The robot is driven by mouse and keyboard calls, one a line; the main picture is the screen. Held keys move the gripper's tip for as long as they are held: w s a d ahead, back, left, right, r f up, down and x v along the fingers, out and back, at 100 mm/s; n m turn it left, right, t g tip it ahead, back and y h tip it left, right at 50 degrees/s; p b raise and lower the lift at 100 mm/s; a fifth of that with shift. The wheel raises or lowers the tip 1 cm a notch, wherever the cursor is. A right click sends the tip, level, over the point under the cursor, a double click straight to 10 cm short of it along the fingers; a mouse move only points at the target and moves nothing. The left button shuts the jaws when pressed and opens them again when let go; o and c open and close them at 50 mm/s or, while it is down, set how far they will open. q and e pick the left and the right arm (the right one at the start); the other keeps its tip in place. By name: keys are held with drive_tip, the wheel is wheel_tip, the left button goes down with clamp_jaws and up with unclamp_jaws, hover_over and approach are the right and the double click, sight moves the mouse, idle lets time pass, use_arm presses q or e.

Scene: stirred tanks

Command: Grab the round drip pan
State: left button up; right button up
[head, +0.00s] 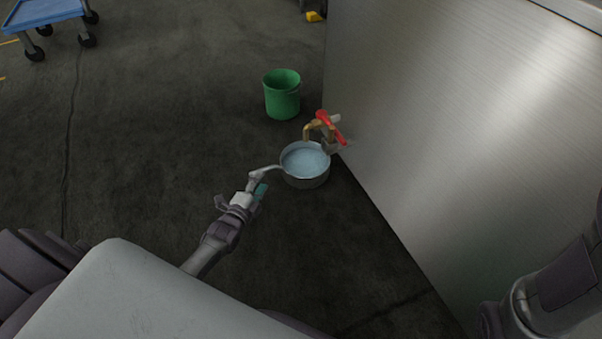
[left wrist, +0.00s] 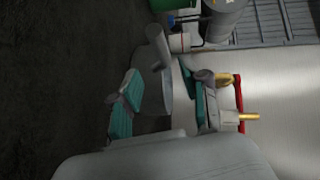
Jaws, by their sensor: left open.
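The round drip pan (head: 305,181) is a grey metal pan with pale bluish liquid inside. It stands on the floor below a brass tap (head: 308,131) with a red lever (head: 324,119). My left gripper (head: 268,178) is open at the pan's left side, close to its rim. In the left wrist view, the teal-padded fingers of my left gripper (left wrist: 158,76) are spread, with the grey pan (left wrist: 153,95) showing between them. I cannot tell whether either finger touches it. My right gripper is out of view.
A large brushed-metal tank (head: 450,130) fills the right side, close to the pan. A green bucket (head: 282,95) stands behind the pan. A blue cart (head: 42,14) is at the far left. The dark floor to the left is clear.

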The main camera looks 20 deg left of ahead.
sight(267, 168)
use_arm(q)
drive_tip(key=shift+w+a+f, duration=0.1)
drive_tip(key=shift+w+f, duration=0.05)
drive_tip(key=shift+w, duration=0.45)
drive_tip(key=w+b, duration=0.2)
drive_tip(key=b, duration=0.1)
drive_tip(key=w+b, duration=0.1)
drive_tip(key=w, duration=0.1)
drive_tip(key=shift+a+f, duration=0.15)
drive_tip(key=shift+a, duration=0.15)
drive_tip(key=shift+w+b, duration=0.5)
drive_tip(key=shift+w, duration=0.05)
drive_tip(key=shift+r, duration=0.2)
drive_tip(key=shift+c, duration=0.2)
clamp_jaws()
drive_tip(key=shift+w+r, duration=0.1)
drive_tip(key=shift+r, duration=0.05)
